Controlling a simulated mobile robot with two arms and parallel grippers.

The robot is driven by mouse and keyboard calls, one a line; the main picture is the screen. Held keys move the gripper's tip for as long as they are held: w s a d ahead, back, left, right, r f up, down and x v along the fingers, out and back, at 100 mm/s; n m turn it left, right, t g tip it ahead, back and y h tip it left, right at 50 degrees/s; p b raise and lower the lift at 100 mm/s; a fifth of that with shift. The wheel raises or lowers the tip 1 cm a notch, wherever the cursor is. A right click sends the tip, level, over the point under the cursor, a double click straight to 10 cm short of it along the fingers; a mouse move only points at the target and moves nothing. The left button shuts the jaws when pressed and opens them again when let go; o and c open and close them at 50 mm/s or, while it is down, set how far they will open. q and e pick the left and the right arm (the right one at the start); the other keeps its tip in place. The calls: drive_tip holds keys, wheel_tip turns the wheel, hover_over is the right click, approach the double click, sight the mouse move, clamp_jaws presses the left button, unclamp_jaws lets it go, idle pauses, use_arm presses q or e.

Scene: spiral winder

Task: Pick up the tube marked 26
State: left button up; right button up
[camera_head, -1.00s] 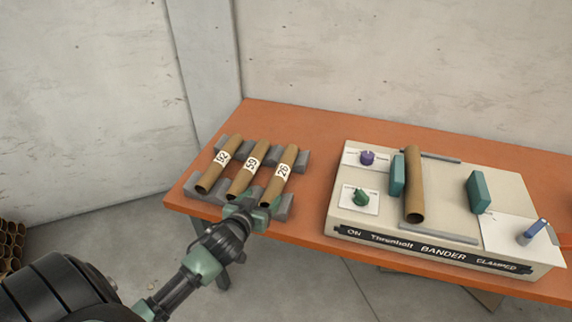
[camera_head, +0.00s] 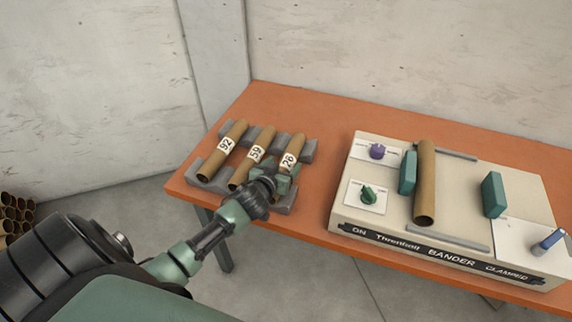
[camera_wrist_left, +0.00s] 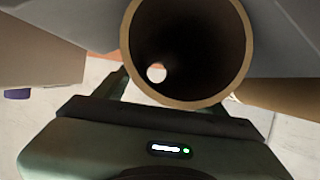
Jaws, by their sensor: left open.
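The brown tube marked 26 (camera_head: 297,142) is the rightmost of three tubes lying side by side across grey notched supports. Its label faces up, and its near end is hidden behind my left gripper (camera_head: 284,180). In the left wrist view, a hollow tube end (camera_wrist_left: 247,62) fills the top middle, just beyond the open left gripper. I cannot tell whether the fingers touch it. The tubes marked 59 (camera_head: 264,139) and 92 (camera_head: 237,130) lie to its left. My right gripper is out of view.
The grey supports (camera_head: 309,151) stand on the orange table (camera_head: 320,108). To the right is the bander machine (camera_head: 345,205) with knobs, teal blocks and another brown tube (camera_head: 426,180) on top. Bare table lies between supports and machine.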

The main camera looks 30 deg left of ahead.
use_arm(q)
drive_tip(key=shift+w, duration=0.1)
drive_tip(key=c, duration=1.5)
